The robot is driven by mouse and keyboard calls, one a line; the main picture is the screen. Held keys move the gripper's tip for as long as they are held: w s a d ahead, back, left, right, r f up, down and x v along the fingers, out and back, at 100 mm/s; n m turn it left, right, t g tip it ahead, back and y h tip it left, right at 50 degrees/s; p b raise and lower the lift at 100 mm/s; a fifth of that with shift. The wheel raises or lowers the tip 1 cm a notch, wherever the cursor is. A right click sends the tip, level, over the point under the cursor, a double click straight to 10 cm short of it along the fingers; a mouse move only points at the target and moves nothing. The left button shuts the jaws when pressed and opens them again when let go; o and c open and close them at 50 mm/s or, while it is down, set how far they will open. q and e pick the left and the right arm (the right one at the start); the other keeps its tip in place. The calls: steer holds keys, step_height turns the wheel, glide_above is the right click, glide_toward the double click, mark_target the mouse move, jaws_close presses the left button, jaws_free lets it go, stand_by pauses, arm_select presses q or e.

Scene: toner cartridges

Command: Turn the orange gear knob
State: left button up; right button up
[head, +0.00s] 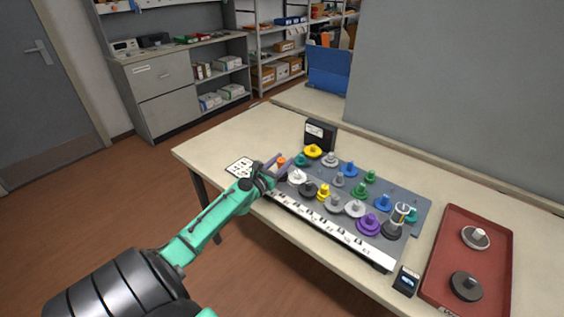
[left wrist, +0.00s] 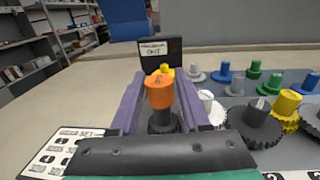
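The orange gear knob (head: 281,161) stands at the left end of the grey gear board (head: 421,205). In the left wrist view the orange knob (left wrist: 160,92) stands upright above a dark toothed gear (left wrist: 162,124). My left gripper (head: 279,163) is at the knob, its purple fingers one on each side of it. In the left wrist view the left gripper (left wrist: 160,84) looks open, with narrow gaps beside the knob; contact is not clear. My right gripper is not in view.
A white gear (head: 297,176), a teal gear (head: 301,160) and a yellow gear (head: 313,151) stand close by. A black labelled box (head: 320,134) is behind. A printed card (head: 240,167) lies at left. A red tray (head: 449,237) with two gears is at right.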

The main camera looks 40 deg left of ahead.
arm_select(q)
steer(key=c, duration=0.5)
jaws_close()
steer(key=n+y+p, duration=0.1)
steer(key=p, duration=0.1)
steer(key=n+y+p, duration=0.1)
steer(key=y+p, duration=0.1)
steer(key=shift+r+g, duration=0.2)
steer(key=shift+g, duration=0.1)
steer(key=n+g+y+p, duration=0.1)
steer(key=y, duration=0.1)
steer(key=shift+d+f+n+y, duration=0.1)
steer(key=shift+f+n+y, duration=0.05)
steer(key=shift+n+y, duration=0.2)
steer(key=shift+f+n+g+y, duration=0.1)
steer(key=shift+n+g+y, duration=0.2)
steer(key=shift+n+y, duration=0.25)
steer(key=shift+f+n+g+y, duration=0.2)
steer(key=shift+n+g+y, duration=0.5)
steer(key=shift+y, duration=0.3)
steer(key=n+g+y+b, duration=0.2)
steer(key=shift+y, duration=0.3)
steer(key=shift+r+n+g+y+b, duration=0.1)
steer(key=shift+n+g+y+b, duration=0.25)
steer(key=shift+g, duration=0.25)
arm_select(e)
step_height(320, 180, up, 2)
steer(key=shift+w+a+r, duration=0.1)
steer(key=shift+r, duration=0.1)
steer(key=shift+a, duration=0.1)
